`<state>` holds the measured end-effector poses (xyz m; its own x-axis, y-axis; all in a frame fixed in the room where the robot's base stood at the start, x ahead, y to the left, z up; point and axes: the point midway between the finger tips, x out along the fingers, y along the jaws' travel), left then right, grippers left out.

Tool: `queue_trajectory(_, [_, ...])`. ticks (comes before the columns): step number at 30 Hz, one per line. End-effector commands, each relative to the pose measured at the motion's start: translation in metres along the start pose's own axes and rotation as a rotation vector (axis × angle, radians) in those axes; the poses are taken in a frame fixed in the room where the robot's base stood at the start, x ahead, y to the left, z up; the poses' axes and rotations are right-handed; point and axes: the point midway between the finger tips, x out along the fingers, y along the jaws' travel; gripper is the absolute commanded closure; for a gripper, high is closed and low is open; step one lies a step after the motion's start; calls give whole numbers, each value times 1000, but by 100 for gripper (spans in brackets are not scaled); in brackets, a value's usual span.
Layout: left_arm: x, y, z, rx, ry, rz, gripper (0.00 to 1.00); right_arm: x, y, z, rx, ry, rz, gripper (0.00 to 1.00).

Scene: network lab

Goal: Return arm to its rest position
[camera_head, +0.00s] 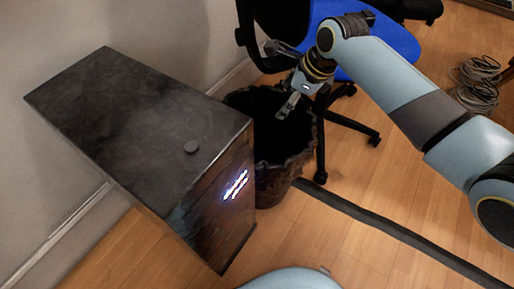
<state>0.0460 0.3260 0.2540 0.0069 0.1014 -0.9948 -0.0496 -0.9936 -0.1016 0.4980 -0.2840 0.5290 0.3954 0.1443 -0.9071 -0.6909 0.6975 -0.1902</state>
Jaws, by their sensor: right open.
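My right arm reaches in from the right side of the head view. Its gripper (285,78) is open and empty, with the fingers apart over the opening of a black waste bin (275,187). The bin stands on the wooden floor beside a dark cabinet. The inside of the bin is dark and I cannot tell what it holds. My left gripper is not in view.
A blue office chair (385,45) is behind my right arm. A dark floor strip (390,228) crosses the floor. Coiled cables (478,80) lie at the right.

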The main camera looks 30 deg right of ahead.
Motion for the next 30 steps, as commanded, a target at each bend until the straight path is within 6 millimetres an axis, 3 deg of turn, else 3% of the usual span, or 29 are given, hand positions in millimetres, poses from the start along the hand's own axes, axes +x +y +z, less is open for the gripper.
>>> queue_trajectory(8, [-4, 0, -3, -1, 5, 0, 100, -2, 4, -3, 1, 6, 6, 29])
queue_trajectory(11, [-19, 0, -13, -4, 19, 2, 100, -7, 27, -19, 14, 35, 46, 29])
queue_trajectory(14, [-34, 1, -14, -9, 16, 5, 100, 1, 68, -62, 40, 120, 119, 29])
queue_trajectory(15, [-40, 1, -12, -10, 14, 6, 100, 6, 89, -86, 21, 157, 147, 29])
queue_trajectory(20, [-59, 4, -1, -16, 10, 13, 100, 19, 178, -190, -281, 268, 256, 29])
queue_trajectory(24, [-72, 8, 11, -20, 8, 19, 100, 10, 258, -278, -704, 302, 374, 29])
queue_trajectory(27, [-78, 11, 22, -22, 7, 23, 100, -6, 312, -332, -1072, 279, 469, 29])
queue_trajectory(30, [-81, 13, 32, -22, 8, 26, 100, -20, 353, -371, -1441, 223, 544, 29])
